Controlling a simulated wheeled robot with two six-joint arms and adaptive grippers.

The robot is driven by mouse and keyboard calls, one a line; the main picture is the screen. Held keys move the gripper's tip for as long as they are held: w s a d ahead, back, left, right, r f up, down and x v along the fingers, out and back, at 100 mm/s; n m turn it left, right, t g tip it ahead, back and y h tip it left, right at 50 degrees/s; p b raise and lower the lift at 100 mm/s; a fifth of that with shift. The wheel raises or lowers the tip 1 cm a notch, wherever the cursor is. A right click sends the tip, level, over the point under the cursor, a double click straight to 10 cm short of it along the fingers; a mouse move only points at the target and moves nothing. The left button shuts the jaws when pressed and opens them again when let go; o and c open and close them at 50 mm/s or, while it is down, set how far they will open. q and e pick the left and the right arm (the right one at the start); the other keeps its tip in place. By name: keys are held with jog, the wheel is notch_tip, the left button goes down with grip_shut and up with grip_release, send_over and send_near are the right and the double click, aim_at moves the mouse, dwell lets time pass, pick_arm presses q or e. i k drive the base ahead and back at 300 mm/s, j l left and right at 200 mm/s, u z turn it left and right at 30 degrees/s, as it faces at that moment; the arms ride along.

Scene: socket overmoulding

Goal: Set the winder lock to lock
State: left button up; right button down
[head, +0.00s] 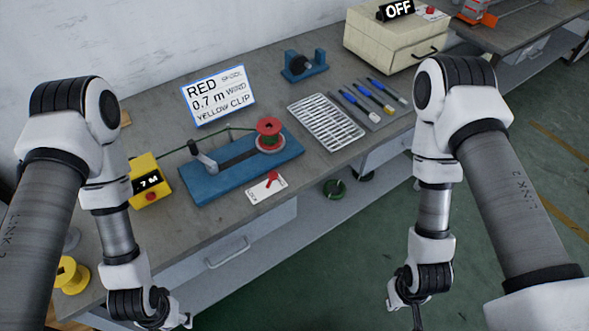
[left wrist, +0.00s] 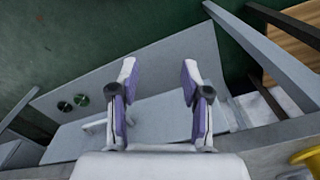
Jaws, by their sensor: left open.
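The winder (head: 225,175) is a blue base on the bench with a red spool (head: 268,130) at its right end and a grey arm at its left. A green strand runs from the yellow box to the spool. The lock is a red lever (head: 269,182) on a white plate (head: 260,191) at the winder's front edge; the plate's marks are too small to read. My left gripper (head: 174,322) is open and empty, low at the bench front, far from the lever; it also shows in the left wrist view (left wrist: 158,85). My right gripper (head: 405,312) hangs over the floor, fingers apart and empty.
A metal rack (head: 326,123) and blue-handled tools (head: 368,100) lie right. A yellow spool (head: 72,275) sits at left. Bench space before the lock plate is clear.

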aim_at(272, 175)
jog(key=i+l, duration=0.1)
jog(key=l, duration=0.25)
jog(key=i+l, duration=0.1)
jog(key=l, duration=0.25)
jog(key=i+l, duration=0.1)
jog(key=l, duration=0.3)
jog(key=i+l+z, duration=0.1)
jog(key=l, duration=0.25)
